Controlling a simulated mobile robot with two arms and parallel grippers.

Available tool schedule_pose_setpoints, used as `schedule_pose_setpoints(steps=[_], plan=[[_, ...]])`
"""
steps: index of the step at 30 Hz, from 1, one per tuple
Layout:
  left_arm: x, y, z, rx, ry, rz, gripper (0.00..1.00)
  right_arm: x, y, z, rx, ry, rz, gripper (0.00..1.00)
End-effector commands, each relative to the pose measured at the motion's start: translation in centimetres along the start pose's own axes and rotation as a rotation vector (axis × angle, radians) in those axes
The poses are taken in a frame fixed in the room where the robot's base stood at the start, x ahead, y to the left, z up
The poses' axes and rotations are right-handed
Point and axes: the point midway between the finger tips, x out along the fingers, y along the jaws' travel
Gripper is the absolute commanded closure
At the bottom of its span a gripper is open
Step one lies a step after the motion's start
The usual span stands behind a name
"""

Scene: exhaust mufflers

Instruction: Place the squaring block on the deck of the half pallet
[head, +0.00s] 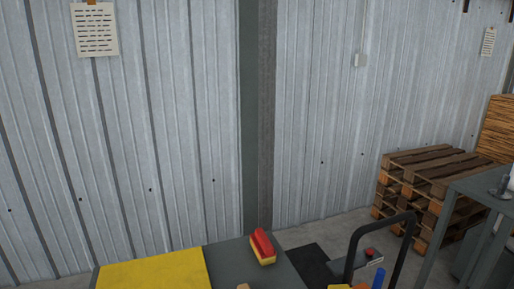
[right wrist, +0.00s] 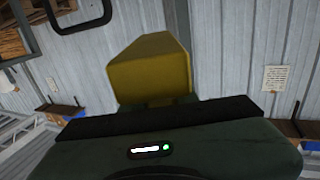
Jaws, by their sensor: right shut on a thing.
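The squaring block (right wrist: 148,75) is a plain yellow-brown block in the right wrist view. My right gripper (right wrist: 160,102) is shut on it, and the block sticks out past the dark gripper body. The fingers are mostly hidden in shadow and behind the gripper body. A stack of wooden pallets (head: 432,160) stands on the floor by the wall at the right of the head view. I cannot tell whether one of them is the half pallet. Neither gripper shows in the head view.
A grey table (head: 228,262) with a yellow mat (head: 153,271) is at the bottom. A red and yellow brush-like item (head: 263,247) sits at its far corner. A black tubular handle (head: 352,247) rises to its right. A grey bench (head: 476,190) partly overlaps the pallets.

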Motion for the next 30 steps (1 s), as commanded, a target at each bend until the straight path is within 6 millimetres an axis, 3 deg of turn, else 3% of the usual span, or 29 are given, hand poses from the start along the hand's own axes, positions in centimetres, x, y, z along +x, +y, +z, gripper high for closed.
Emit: schedule_pose_setpoints(steps=[9,14,23,26,30], plan=[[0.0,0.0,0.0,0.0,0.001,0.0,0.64,-6.0,0.0,2.3,-0.001,-0.004,0.0,1.0],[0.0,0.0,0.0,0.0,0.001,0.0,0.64,-7.2,0.0,2.5,0.0,0.001,-0.001,1.0],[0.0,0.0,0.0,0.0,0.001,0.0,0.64,-6.8,-0.1,2.3,0.0,0.005,-0.01,1.0],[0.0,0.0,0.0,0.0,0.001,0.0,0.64,-5.5,-0.6,1.9,-0.003,0.009,-0.042,1.0],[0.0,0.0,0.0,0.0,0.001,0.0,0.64,-2.4,-1.6,0.9,-0.007,0.014,-0.126,1.0]])
